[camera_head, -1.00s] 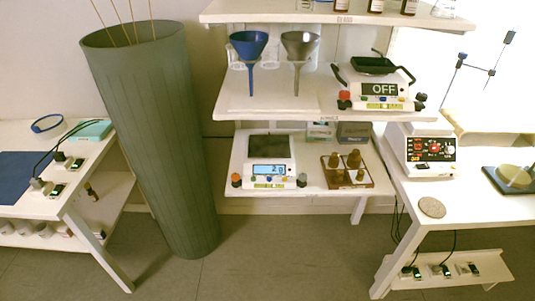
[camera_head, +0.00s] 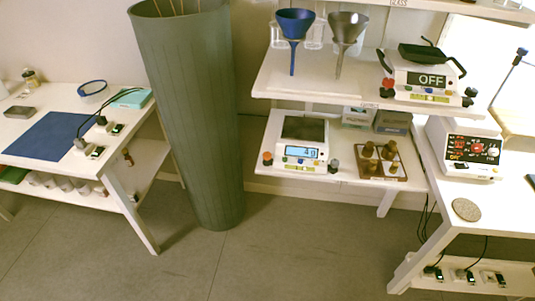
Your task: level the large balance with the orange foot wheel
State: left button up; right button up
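A white balance (camera_head: 301,150) with a dark square pan (camera_head: 305,129) stands on the lower shelf. Its lit blue display (camera_head: 301,152) shows a small reading. An orange foot wheel (camera_head: 267,159) is at its front left corner and a grey foot wheel (camera_head: 333,165) at its front right. A yellow-green strip, perhaps a level, is on its front; any bubble is too small to read. A second balance (camera_head: 430,78) on the shelf above shows OFF and has a black pan, with red and dark wheels at its sides. Neither gripper is in view.
A tall grey-green bin (camera_head: 190,115) stands left of the shelves. A wooden block with brown weights (camera_head: 381,160) is right of the lower balance. Blue and grey funnels (camera_head: 295,24) hang above. A side table (camera_head: 52,137) is at left. The floor in front is clear.

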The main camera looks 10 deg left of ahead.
aim_at(266, 155)
jog(key=i+l, duration=0.2)
jog(key=l, duration=0.15)
jog(key=i+l, duration=0.15)
jog(key=l, duration=0.25)
jog(key=i+l+u, duration=0.1)
jog(key=l, duration=0.25)
jog(key=i+l, duration=0.3)
